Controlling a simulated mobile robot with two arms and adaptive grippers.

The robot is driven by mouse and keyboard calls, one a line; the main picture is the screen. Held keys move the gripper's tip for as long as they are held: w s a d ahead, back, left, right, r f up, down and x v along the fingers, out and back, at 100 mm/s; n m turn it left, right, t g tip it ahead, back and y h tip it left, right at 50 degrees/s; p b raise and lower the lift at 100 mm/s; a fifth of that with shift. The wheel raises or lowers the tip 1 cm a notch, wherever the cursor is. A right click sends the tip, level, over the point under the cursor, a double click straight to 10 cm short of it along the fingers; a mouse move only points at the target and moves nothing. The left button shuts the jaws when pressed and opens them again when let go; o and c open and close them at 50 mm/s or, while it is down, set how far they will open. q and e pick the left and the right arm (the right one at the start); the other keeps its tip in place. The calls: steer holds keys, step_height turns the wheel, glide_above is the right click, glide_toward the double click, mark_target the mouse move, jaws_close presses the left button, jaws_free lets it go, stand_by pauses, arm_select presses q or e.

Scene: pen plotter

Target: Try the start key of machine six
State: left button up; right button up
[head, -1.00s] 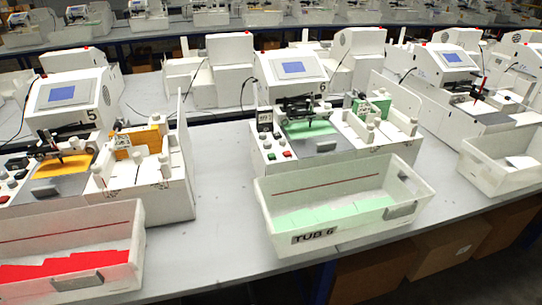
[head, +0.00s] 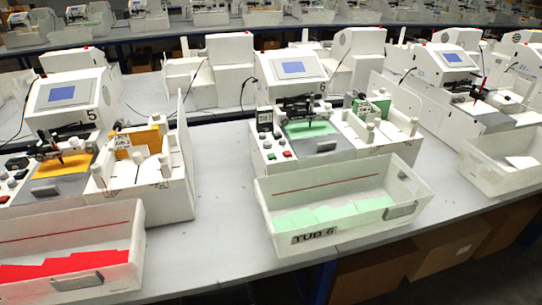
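Machine six (head: 310,153) stands on the grey table at the middle right, a white plotter with a blue screen (head: 293,67) on its raised head and a "6" beside it. Its control panel at the front left carries a green key (head: 271,156), a red key (head: 287,154) and small knobs; I cannot read labels to tell which is the start key. A pale green sheet (head: 309,129) lies on its bed under the dark pen carriage (head: 298,106). Neither of my grippers is in view.
Tub 6 (head: 347,220), with pale green cards, stands in front of machine six. Machine five (head: 62,150) and a tub of red cards (head: 65,240) are to the left. Another machine (head: 455,85) and tub are at right. Bare table (head: 215,215) lies between the tubs.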

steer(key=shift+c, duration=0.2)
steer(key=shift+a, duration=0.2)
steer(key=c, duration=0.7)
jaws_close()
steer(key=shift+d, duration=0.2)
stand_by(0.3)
